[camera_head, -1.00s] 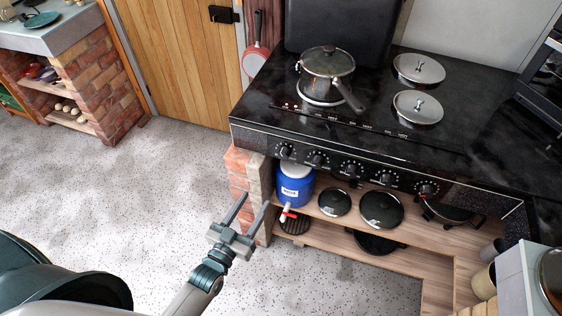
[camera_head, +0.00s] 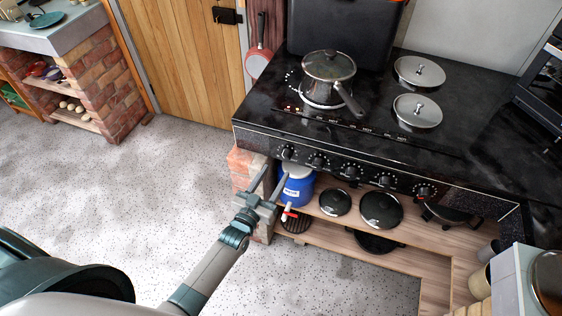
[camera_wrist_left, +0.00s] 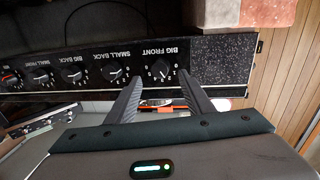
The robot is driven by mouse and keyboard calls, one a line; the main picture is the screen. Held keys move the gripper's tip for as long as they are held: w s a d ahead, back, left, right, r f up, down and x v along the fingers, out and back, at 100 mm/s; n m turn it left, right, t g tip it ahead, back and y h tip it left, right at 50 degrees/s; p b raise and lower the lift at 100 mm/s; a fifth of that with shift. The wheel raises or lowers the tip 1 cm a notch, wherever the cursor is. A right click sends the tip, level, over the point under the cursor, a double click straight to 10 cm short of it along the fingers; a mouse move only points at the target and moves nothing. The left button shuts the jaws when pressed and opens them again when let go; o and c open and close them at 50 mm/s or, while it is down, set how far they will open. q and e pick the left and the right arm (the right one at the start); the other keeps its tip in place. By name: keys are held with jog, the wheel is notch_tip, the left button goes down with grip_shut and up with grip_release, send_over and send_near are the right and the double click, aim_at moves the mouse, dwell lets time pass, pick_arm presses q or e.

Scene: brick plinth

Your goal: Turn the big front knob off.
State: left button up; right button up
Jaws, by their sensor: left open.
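The big front knob (camera_head: 287,152) is the leftmost black knob on the stove's front panel. In the left wrist view, the knob (camera_wrist_left: 160,70) appears upside down beside its "BIG FRONT" label, its white pointer turned away from the 0 mark as far as I can tell. My left gripper (camera_head: 274,172) is open just below and in front of the knob. In the left wrist view, the two fingers of the gripper (camera_wrist_left: 160,76) straddle the knob's outline, with the knob between the tips; contact cannot be told. My right gripper is not in view.
A lidded pot (camera_head: 328,78) stands on the left burner, its handle toward the front. Several more knobs line the panel to the right. A blue canister (camera_head: 297,188) stands on the shelf (camera_head: 345,226) below, close to the gripper. Floor (camera_head: 150,190) at left is clear.

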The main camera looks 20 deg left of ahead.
aim_at(284, 159)
pick_arm(q)
jog(key=shift+w+d+p, duration=0.25)
jog(key=shift+w, duration=1.15)
jog(key=shift+w+d+p, duration=0.2)
jog(key=shift+w, duration=1.2)
jog(key=shift+c, duration=0.6)
jog(key=c, duration=0.9)
